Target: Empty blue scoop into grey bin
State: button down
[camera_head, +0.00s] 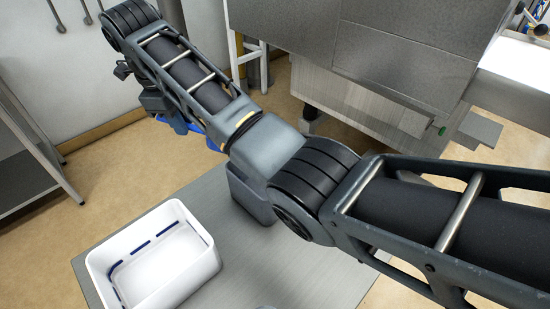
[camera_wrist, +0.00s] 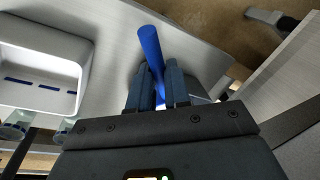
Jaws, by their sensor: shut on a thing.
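The blue scoop (camera_wrist: 150,45) shows in the wrist view as a blue handle between the fingers of my gripper (camera_wrist: 157,85). The gripper is shut on the handle. In the head view only small blue parts of the scoop (camera_head: 178,124) show beside my arm. The bowl of the scoop and its contents are hidden. A grey bin (camera_head: 248,198) stands on the table under my arm in the head view, partly covered by it. The scoop is up and to the left of this bin in that picture. The inside of the bin is hidden.
A white tub (camera_head: 205,262) with blue dashes inside stands on the grey table (camera_head: 290,265) at the left; the tub also shows in the wrist view (camera_wrist: 75,75). A large steel machine (camera_head: 375,45) stands behind. A metal shelf (camera_head: 35,165) is at the left.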

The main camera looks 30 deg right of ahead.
aim_at(193, 126)
jog(key=shift+s+d+r+t+y, duration=0.2)
jog(key=shift+s+d+r+y, duration=0.1)
jog(key=shift+d+r, duration=0.15)
jog(key=shift+s+d+r+t+y, duration=0.2)
jog(key=shift+d+r+y, duration=0.15)
jog(key=shift+d, duration=0.1)
jog(key=shift+s+d+r, duration=0.1)
jog(key=shift+d+r, duration=0.05)
jog(key=shift+r, duration=0.1)
jog(key=shift+s+d+r+t+y, duration=0.1)
jog(key=shift+s+d+t+y, duration=0.05)
jog(key=shift+s+d+y, duration=0.2)
jog(key=shift+s+d+f+t+y, duration=0.1)
jog(key=shift+d+y, duration=0.1)
jog(key=shift+d, duration=0.3)
jog(key=shift+s+d+r+t+y, duration=0.1)
jog(key=shift+s+d+t+y, duration=0.05)
jog(key=shift+s+d+y, duration=0.2)
jog(key=shift+s+d+r+m+t+y, duration=0.1)
jog(key=shift+s+d+r+t+y, duration=0.25)
jog(key=shift+d+r+y, duration=0.25)
jog(key=shift+s+d+r+m+t+y, duration=0.1)
jog(key=shift+s+d+r+t+y, duration=0.25)
jog(key=shift+d+r+y, duration=0.3)
jog(key=shift+s+d+r+m+t+y, duration=0.1)
jog(key=shift+s+d+r+t+y, duration=0.3)
jog(key=shift+d, duration=0.3)
dwell(1.6)
